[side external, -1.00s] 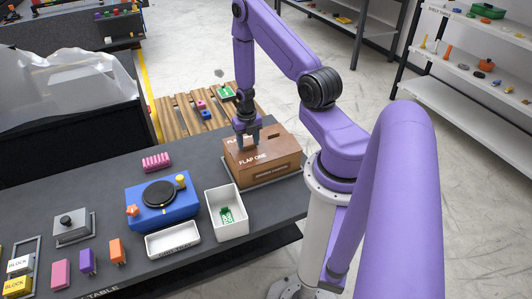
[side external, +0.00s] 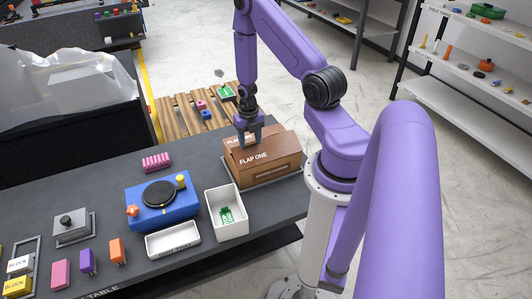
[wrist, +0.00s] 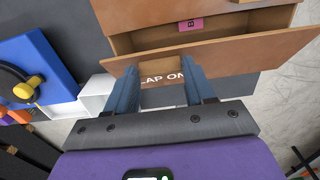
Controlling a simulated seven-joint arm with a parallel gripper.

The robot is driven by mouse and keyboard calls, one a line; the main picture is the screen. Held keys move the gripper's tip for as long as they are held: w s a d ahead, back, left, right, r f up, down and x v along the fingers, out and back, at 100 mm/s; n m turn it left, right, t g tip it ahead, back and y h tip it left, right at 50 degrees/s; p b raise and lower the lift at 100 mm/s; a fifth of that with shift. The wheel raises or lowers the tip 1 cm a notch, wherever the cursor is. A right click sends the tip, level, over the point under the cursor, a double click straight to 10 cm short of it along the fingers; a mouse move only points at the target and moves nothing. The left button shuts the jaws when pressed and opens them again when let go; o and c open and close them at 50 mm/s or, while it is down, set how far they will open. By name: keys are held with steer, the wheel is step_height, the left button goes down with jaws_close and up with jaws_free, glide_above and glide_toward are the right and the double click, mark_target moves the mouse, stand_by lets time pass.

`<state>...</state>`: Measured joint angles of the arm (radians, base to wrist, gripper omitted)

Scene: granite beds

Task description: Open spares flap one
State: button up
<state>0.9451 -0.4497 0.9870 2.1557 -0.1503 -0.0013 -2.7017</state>
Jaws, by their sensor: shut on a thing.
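The brown spares carton (side external: 275,172) sits on a grey tray at the right end of the table. Its flap one (side external: 258,158), lettered FLAP ONE, stands tilted up along the near side. In the wrist view the flap (wrist: 240,55) is a brown panel, with a gap open behind it. My gripper (side external: 247,140) is at the flap's upper edge. In the wrist view my gripper (wrist: 160,78) has its two fingers on either side of a small brown tab (wrist: 160,66) on the flap, shut on it. The fingers partly hide the lettering.
A pink piece (wrist: 190,24) shows inside the carton. Left of the carton stand a white bin (side external: 226,213) holding a green item and a blue device (side external: 160,203) with a black disc. A pallet (side external: 190,112) with small parts lies behind the table.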

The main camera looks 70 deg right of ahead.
steer(key=shift+s+a+r, duration=0.1)
steer(key=shift+s+a, duration=0.05)
steer(key=shift+s+a+r, duration=0.5)
stand_by(0.5)
steer(key=shift+s+a+r, duration=0.35)
steer(key=shift+s+a, duration=0.2)
steer(key=shift+s+a+r, duration=0.2)
steer(key=shift+s+a, duration=0.35)
stand_by(0.3)
